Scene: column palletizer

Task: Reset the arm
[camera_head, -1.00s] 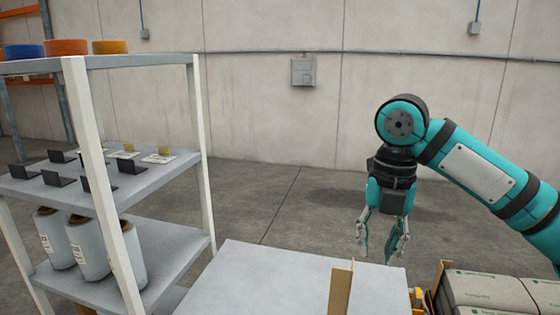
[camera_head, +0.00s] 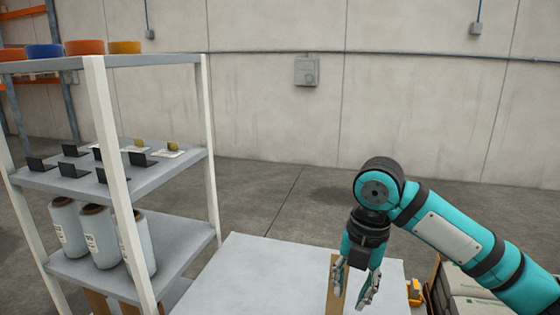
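My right arm comes in from the right in the head view, bent downward at a teal joint. My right gripper (camera_head: 354,289) hangs over the grey table top (camera_head: 240,275), fingers pointing down. Its fingers are spread apart with nothing visible between them. It hangs in front of an upright tan board (camera_head: 333,272) at the table and partly covers it. I cannot tell whether they touch. My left gripper is not in view.
A grey shelf rack (camera_head: 185,168) stands at the left, with black card holders, large rolls (camera_head: 102,235) and coloured rings (camera_head: 78,48). Boxes (camera_head: 470,290) and a yellow item (camera_head: 415,292) lie at the lower right. Open floor lies behind the table.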

